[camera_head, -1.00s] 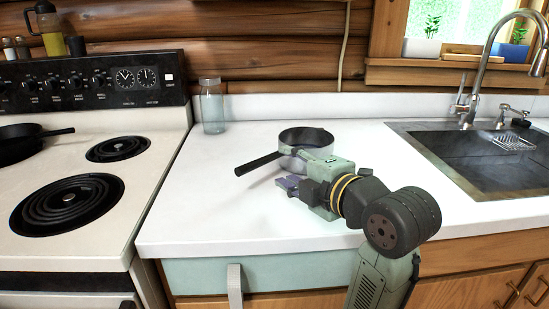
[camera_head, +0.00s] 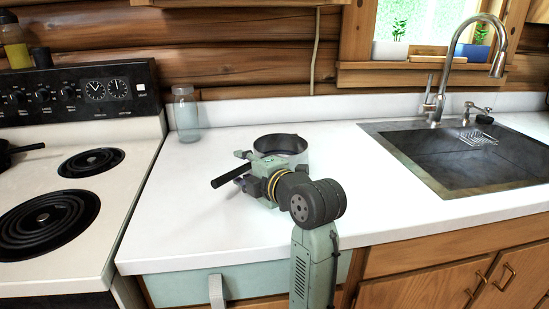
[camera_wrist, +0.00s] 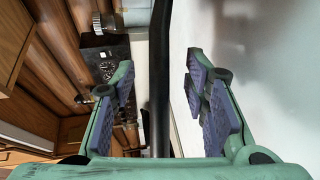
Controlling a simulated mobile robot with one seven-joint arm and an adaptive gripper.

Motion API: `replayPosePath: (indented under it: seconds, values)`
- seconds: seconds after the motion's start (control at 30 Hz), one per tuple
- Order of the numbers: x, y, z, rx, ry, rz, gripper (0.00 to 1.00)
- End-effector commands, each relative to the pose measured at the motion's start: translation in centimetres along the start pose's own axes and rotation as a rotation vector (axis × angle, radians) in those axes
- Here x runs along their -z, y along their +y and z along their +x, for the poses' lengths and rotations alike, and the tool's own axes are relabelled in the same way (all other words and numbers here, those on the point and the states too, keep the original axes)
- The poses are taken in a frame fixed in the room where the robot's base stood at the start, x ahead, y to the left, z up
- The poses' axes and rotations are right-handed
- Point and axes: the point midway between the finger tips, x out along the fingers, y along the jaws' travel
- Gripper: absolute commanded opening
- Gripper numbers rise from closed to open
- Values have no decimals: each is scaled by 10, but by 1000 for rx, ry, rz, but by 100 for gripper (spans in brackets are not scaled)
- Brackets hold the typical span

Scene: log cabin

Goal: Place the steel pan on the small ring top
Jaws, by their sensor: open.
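The steel pan (camera_head: 292,145) stands on the white counter, its black handle (camera_head: 219,176) pointing left and toward the front. My gripper (camera_head: 242,168) is open at the handle, its fingers on either side. In the wrist view the black handle (camera_wrist: 160,90) runs between the two open, purple-padded fingers (camera_wrist: 163,88), with a gap on each side. My arm hides part of the pan's near side. The small ring top (camera_head: 91,162) is the small black coil at the back of the stove, and it is bare.
A larger bare coil (camera_head: 47,225) is at the stove's front. A black pan (camera_head: 8,155) shows at the far left. A glass jar (camera_head: 185,115) stands at the counter's back left. The sink (camera_head: 455,155) is at the right. The counter left of the pan is clear.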

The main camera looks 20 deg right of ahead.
Motion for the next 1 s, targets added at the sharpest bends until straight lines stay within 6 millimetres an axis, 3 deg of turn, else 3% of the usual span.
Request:
replayPosePath:
  seconds: [0.2, 0.8, 1.0]
  values:
    - [0, 0, 0, 0, 0, 0, 40]
    - [0, 0, 0, 0, 0, 0, 0]
    - [0, 0, 0, 0, 0, 0, 0]
